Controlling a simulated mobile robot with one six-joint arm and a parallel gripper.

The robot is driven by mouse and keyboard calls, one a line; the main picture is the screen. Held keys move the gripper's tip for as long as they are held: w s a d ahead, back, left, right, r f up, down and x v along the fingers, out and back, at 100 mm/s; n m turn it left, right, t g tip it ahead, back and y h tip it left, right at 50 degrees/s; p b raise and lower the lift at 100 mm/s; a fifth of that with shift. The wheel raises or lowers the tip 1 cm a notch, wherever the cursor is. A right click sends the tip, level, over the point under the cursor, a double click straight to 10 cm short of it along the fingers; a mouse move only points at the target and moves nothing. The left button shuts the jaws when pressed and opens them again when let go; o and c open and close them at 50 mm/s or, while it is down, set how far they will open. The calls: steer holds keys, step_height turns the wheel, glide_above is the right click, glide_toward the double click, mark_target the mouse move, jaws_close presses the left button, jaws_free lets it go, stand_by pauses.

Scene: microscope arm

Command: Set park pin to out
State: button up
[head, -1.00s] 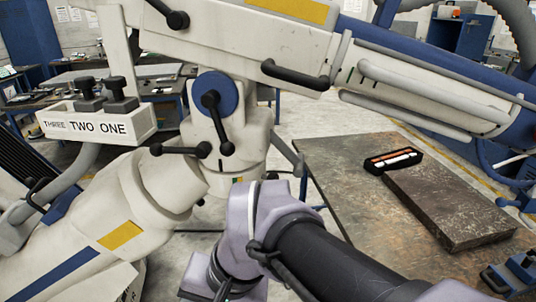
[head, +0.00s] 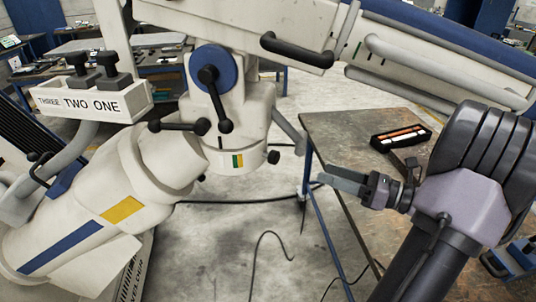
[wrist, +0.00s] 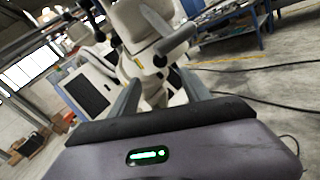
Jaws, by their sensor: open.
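The white microscope arm (head: 118,185) fills the left and middle of the head view. A small black knob (head: 273,157) sticks out to the right of its joint collar, beside a green and yellow mark (head: 237,160). No label shows that this knob is the park pin, so I cannot be sure. My gripper (head: 322,181) is open and empty, right of the knob and apart from it, with its fingers towards the left. In the wrist view my gripper's two fingers (wrist: 160,80) stand apart, with the microscope arm (wrist: 137,25) beyond them.
Black levers (head: 209,100) sit on the blue hub and the joint. A holder labelled THREE TWO ONE (head: 95,104) stands at the left. A worn table (head: 345,130) with a black tray (head: 400,137) is behind my arm. Floor between microscope and table is open, with cables.

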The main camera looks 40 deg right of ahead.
mark_target(278, 157)
steer(key=b+x, duration=0.2)
steer(key=x, duration=1.3)
steer(key=shift+w+a+b, duration=0.15)
steer(key=shift+a+b, duration=0.05)
steer(key=shift+b, duration=0.15)
jaws_close()
stand_by(0.3)
